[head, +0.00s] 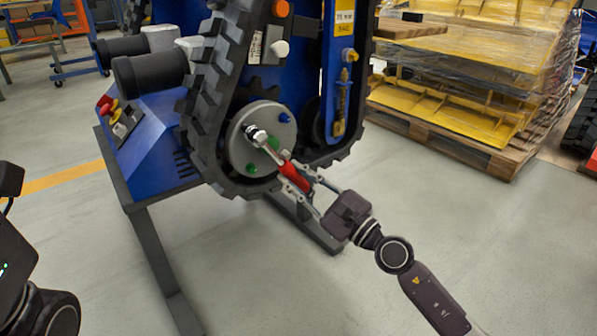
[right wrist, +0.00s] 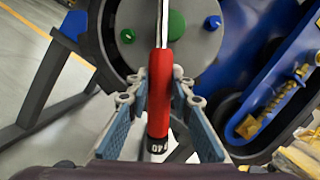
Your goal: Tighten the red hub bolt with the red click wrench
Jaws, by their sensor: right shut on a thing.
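The red click wrench (head: 289,170) has a red grip and a slim metal shaft. Its head (head: 255,134) lies at the hub disc (head: 240,150) of the tracked carrier, over a bolt position at the upper left. The red hub bolt does not show; the wrench head may cover it. My right gripper (head: 297,180) is shut on the red grip, coming from the lower right. In the right wrist view, the red grip (right wrist: 160,85) stands between the two fingers, with a black end and white marks. My left arm shows at the left edge, but its gripper does not.
Black track (head: 205,100) surrounds the hub. A dark stand leg (head: 155,255) rises at lower left. A pallet of wrapped yellow parts (head: 460,75) stands at the right. Floor in front is clear.

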